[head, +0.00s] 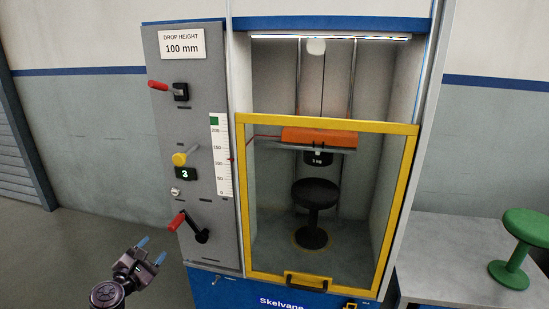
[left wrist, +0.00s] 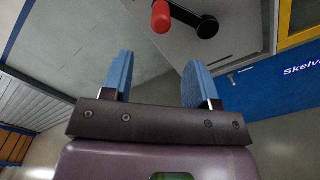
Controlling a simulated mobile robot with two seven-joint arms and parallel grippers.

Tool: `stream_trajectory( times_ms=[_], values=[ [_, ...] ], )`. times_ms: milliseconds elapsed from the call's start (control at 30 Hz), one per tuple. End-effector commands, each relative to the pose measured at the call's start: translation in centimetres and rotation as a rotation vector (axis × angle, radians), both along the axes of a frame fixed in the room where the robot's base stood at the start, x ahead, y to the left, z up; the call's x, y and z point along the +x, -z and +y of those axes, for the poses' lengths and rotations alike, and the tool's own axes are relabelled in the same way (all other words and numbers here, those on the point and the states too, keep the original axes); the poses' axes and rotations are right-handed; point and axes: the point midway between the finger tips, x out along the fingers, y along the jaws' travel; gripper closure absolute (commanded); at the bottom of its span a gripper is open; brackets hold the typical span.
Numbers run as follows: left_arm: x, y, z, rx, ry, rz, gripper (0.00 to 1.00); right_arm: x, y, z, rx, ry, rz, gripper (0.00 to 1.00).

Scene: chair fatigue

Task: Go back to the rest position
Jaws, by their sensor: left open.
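My left gripper (head: 151,251) is at the lower left of the head view, in front of and left of the machine's grey control panel (head: 205,120). Its two blue fingers stand apart with nothing between them, which the left wrist view (left wrist: 157,80) also shows. The red-handled crank (head: 190,226) on the lower panel is up and to the right of the gripper, apart from it. The crank also shows at the top of the left wrist view (left wrist: 185,20). My right gripper does not show.
A yellow-framed guard (head: 325,122) covers the test bay, where a black stool (head: 315,210) stands under an orange weight (head: 320,137). A red lever (head: 168,88) and a yellow knob (head: 180,159) stick out from the panel. A green stool (head: 515,250) stands on the grey table (head: 440,255) at right. Floor at left is clear.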

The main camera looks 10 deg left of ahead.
Motion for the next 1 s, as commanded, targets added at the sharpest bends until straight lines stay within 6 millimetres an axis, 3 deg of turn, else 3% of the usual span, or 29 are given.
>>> stream_trajectory(
  times_ms=[167,333,467,667,800,1000],
  values=[
    [0.0,0.0,0.2,0.238,-0.012,0.0,0.46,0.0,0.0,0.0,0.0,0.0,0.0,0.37],
    [0.3,-1.6,-1.6,0.754,-0.001,-0.012,0.46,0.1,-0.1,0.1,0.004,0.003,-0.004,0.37],
    [-1.2,-1.1,-3.6,1.164,0.033,0.003,0.46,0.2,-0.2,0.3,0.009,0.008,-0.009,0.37],
    [-6.4,1.7,-6.7,1.764,0.137,0.038,0.46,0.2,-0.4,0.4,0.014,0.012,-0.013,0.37],
    [-11.8,4.3,-9.0,2.118,0.245,0.053,0.46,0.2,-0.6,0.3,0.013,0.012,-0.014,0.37],
    [-19.9,7.6,-11.9,2.398,0.412,0.063,0.46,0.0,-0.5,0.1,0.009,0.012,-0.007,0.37]
  ],
)
